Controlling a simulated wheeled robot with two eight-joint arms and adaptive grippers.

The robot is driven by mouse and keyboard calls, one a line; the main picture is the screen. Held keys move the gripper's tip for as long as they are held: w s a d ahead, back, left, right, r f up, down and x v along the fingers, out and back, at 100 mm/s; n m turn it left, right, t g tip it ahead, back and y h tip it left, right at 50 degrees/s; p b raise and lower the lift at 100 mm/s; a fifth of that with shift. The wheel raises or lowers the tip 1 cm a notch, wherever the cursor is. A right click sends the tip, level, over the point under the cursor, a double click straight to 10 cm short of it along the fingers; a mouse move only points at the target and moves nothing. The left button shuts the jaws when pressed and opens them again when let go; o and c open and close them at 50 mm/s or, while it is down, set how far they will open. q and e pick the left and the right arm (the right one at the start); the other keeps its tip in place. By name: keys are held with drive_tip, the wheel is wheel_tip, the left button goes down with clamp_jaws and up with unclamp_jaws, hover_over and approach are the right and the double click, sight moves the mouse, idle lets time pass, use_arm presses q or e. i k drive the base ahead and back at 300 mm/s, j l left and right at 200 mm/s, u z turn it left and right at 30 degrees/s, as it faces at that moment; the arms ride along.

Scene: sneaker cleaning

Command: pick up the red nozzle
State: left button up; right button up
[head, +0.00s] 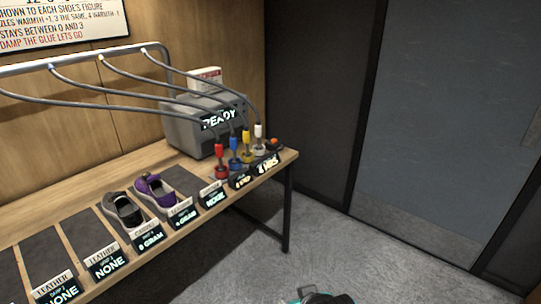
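The red nozzle (219,149) stands upright at the right part of the workbench, the leftmost in a row of coloured nozzles. Its red top sits above a dark stem and a red base. A grey hose runs down to it from the overhead rail.
Blue (234,144), yellow (246,138) and white (258,131) nozzles stand close to its right. A grey machine reading READY (187,131) is behind. Shoes (156,192) and label stands line the workbench (92,191). The floor (345,255) at right is clear.

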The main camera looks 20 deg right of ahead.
sight(219, 148)
drive_tip(key=z, duration=0.15)
drive_tip(key=i+z, duration=0.25)
drive_tip(key=i, duration=0.65)
drive_tip(key=i+z, duration=0.25)
drive_tip(key=i, duration=0.2)
drive_tip(key=i+z, duration=0.3)
drive_tip(key=i, duration=0.15)
